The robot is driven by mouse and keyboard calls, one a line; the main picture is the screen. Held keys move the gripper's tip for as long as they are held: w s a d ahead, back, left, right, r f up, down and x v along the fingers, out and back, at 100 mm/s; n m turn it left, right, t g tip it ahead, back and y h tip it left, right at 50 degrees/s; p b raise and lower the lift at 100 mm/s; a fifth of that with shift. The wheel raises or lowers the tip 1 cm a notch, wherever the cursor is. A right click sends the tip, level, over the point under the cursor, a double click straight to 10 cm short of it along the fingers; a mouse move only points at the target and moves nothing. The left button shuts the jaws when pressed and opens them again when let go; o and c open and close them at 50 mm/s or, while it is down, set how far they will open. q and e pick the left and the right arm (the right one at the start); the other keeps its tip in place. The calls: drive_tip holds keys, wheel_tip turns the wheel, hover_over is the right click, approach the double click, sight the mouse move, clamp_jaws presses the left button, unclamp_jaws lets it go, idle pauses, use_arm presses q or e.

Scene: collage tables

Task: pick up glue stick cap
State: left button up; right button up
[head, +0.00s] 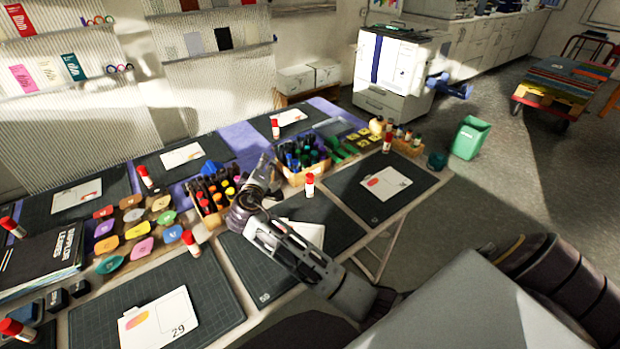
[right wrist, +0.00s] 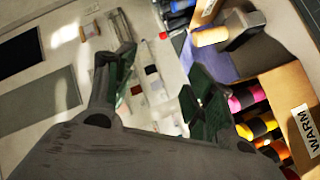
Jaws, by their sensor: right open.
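Several glue sticks with white bodies and red caps stand on the table in the head view; which cap is meant cannot be told. One red cap (head: 309,178) tops a glue stick just right of my right gripper, apart from it. Another red cap (head: 187,237) is at the left front, and one (head: 143,170) stands farther back. My right gripper (head: 262,176) is above the table beside the marker boxes. In the right wrist view its two dark green-padded fingers (right wrist: 160,70) are spread with nothing held between them. My left gripper is not in view.
A marker box labelled WARM (right wrist: 300,125) is close to the right finger in the wrist view. A second marker box (head: 294,178) stands behind the gripper. Dark mats, white cards and coloured leaf pieces (head: 139,249) cover much of the table. A green bin (head: 470,138) is on the floor.

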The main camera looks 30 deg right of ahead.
sight(309, 175)
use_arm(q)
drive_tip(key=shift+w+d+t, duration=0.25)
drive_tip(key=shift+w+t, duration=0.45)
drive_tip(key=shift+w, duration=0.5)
use_arm(e)
drive_tip(key=s+d+f+m+g+h, duration=0.2)
drive_tip(key=s+d+m+g, duration=0.3)
drive_tip(key=m, duration=1.1)
drive_tip(key=shift+s+d+f+g+h, duration=0.5)
drive_tip(key=shift+s+f, duration=0.4)
drive_tip(key=shift+s, duration=0.5)
drive_tip(key=shift+a, duration=0.15)
drive_tip(key=x, duration=0.8)
drive_tip(key=shift+f+p, duration=0.1)
drive_tip(key=shift+p, duration=0.2)
drive_tip(key=shift+w+d+f, duration=0.1)
drive_tip(key=shift+d, duration=0.15)
use_arm(q)
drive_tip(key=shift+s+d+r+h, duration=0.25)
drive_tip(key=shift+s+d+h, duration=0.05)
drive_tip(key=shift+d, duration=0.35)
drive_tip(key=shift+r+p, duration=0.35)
drive_tip(key=shift+p, duration=0.05)
use_arm(e)
drive_tip(key=shift+x, duration=2.55)
